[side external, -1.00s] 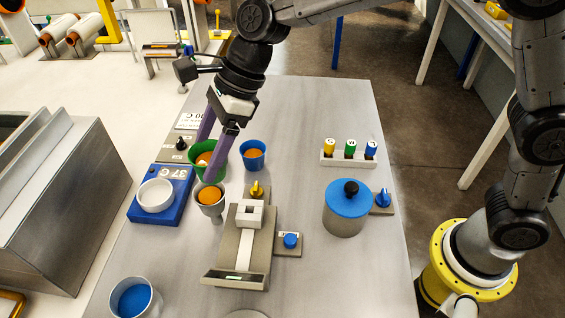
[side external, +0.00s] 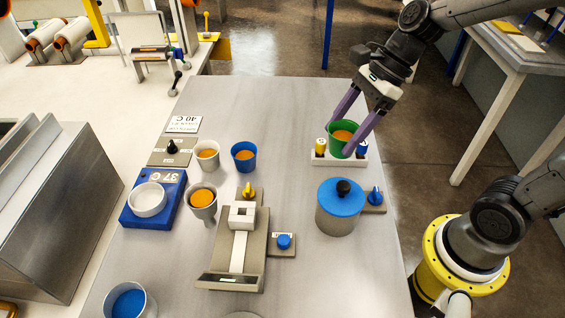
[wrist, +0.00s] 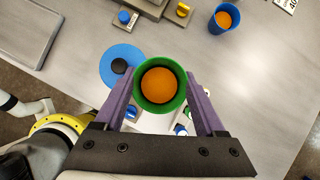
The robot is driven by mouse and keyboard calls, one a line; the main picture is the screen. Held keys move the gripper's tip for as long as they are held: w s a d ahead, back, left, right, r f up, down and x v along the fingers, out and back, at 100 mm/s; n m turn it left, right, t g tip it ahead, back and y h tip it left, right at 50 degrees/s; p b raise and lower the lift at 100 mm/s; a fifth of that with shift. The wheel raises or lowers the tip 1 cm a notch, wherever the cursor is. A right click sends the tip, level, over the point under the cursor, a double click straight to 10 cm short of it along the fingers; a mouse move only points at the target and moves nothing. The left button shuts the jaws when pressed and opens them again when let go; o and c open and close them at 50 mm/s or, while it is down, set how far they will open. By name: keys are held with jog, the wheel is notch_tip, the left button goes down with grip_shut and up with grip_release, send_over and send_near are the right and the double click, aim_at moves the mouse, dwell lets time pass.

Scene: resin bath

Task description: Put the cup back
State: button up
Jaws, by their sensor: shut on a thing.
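A green cup (side external: 335,143) with orange contents is held between the purple fingers of my gripper (side external: 360,128), which is shut on it. In the side view the cup is upright, in front of the white rack (side external: 329,158) of small coloured vials, and covers the rack's middle. The wrist view also shows the green cup (wrist: 160,107) from above, between the fingers. A blue cup (side external: 244,160), a white cup (side external: 208,152) and a grey cup (side external: 203,207), each with orange contents, stand on the left part of the table.
A lidded pot (side external: 340,210) with a blue lid stands near the rack. A blue 37 C unit (side external: 133,212) holds a white dish (side external: 147,199). A 40 C card (side external: 184,124) lies behind a black-knob plate (side external: 160,158). A grey device (side external: 237,255) stands mid-table. The table's back middle is clear.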

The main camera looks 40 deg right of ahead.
jog(key=w+a+f, duration=0.1)
jog(key=w+f, duration=0.2)
jog(key=w, duration=0.1)
jog(key=w+a+f, duration=0.1)
jog(key=w+f, duration=0.1)
jog(key=w, duration=0.2)
jog(key=w+a+f, duration=0.1)
jog(key=w+f, duration=0.2)
jog(key=w, duration=0.1)
jog(key=shift+w+f, duration=0.15)
jog(key=shift+f, duration=0.15)
jog(key=shift+w+a+f, duration=0.15)
jog(key=shift+w+f, duration=0.2)
jog(key=shift+f, duration=0.15)
jog(key=shift+w+f, duration=0.15)
jog(key=shift+f, duration=1.5)
jog(key=shift+f, duration=0.15)
jog(key=o, duration=1.5)
